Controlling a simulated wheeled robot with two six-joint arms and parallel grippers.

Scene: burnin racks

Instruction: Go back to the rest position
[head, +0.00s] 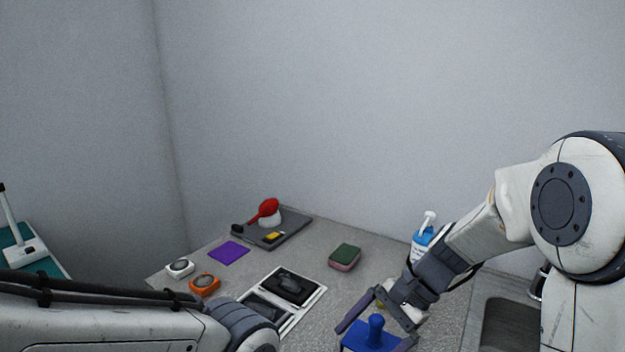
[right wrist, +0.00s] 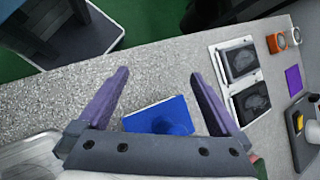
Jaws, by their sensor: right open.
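My right gripper (head: 377,318) is open above the grey speckled counter.
A white-framed tray (head: 318,293) with dark items lies left of the right gripper. A green and pink sponge (head: 345,256), a blue pump bottle (head: 422,240), an orange device (head: 205,284), a purple square (head: 229,252) and a grey tray (head: 295,228) stand around. A sink (head: 510,325) is at right.

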